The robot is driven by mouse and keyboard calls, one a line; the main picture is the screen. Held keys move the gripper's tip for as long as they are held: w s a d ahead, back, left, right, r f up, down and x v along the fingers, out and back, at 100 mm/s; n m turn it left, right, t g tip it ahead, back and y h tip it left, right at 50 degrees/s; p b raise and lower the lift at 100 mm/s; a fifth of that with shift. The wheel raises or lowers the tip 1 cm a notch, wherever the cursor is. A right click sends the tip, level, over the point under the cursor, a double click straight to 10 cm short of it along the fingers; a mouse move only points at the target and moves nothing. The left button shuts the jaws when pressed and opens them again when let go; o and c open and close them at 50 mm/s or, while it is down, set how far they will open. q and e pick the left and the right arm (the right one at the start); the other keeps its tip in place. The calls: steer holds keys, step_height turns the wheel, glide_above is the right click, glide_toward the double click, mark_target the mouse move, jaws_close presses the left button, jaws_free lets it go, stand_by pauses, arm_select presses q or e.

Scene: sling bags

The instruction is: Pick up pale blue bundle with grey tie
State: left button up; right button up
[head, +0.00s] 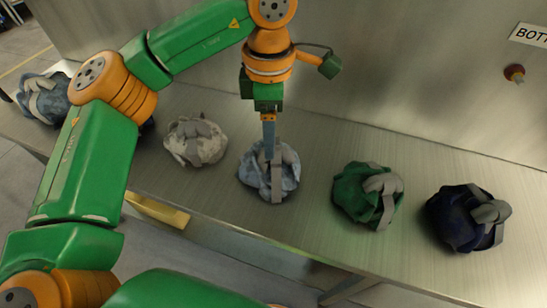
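The pale blue bundle with grey tie (254,183) sits on the metal counter in the middle of the head view. Its grey strap runs over the top and down the front. My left arm reaches in from the left, and my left gripper (269,152) points straight down at the top of this bundle. The fingertips overlap the grey tie. I cannot tell whether they are closed on it, since the fingers are seen edge-on. The bundle appears to rest on the counter. My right gripper is not in view.
On the metal counter (310,215), a whitish bundle (195,143) lies to the left, and a green bundle (352,190) and a dark navy bundle (450,220) lie to the right. A blue-grey bundle (40,103) is at the far left, partly behind my arm. A metal wall rises behind.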

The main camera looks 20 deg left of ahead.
arm_select(q)
step_height(320, 180, down, 4)
steer(key=shift+a+r+p, duration=0.1)
steer(key=shift+p, duration=0.25)
steer(key=shift+w, duration=0.1)
jaws_close()
stand_by(1.0)
